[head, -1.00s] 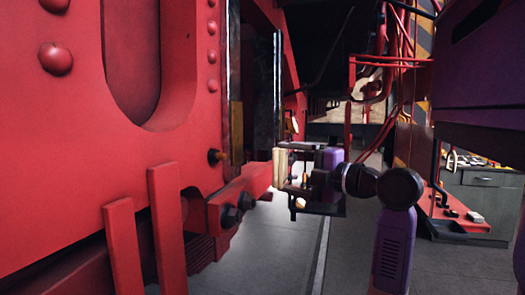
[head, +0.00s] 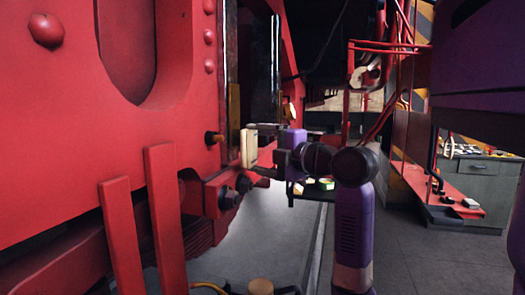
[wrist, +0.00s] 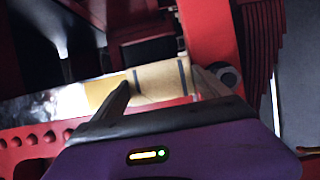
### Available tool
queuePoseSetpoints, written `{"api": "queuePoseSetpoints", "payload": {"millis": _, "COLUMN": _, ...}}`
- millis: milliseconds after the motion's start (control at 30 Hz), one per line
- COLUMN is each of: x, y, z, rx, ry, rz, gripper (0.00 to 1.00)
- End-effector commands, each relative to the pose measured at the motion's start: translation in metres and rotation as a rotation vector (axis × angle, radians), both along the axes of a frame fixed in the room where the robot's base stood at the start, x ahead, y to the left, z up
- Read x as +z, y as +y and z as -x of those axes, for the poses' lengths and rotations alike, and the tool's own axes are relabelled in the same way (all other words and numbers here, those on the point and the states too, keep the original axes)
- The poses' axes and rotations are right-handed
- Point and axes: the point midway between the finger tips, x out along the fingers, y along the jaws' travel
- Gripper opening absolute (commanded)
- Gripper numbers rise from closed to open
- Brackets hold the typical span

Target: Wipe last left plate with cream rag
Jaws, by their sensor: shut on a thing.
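My gripper (head: 258,147) is shut on the cream rag (head: 249,149), which looks like a pale upright pad at the fingertips. In the wrist view the rag (wrist: 160,79), with dark bands, lies between the two fingers. A narrow upright plate (head: 232,65), dark above and brass-coloured below, stands on the red frame just left of the rag. A second, shiny dark plate (head: 275,70) stands further right. A glossy, streaked metal strip (wrist: 55,106) shows beyond the fingers in the wrist view. I cannot tell whether the rag touches a plate.
The riveted red frame (head: 150,145) fills the left. Two red bars (head: 165,215) stand in front, with a bolted red beam (head: 225,195) behind. A dark tray (head: 310,195) holds small items below my wrist. A grey cabinet (head: 478,185) stands right. Grey floor is open between.

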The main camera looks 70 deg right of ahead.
Motion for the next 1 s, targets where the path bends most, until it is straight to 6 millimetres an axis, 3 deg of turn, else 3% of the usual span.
{"api": "queuePoseSetpoints", "payload": {"millis": 1000, "x": 0.0003, "y": 0.0002, "z": -0.0075, "rx": 0.000, "ry": -0.001, "rz": 0.000, "gripper": 0.53}}
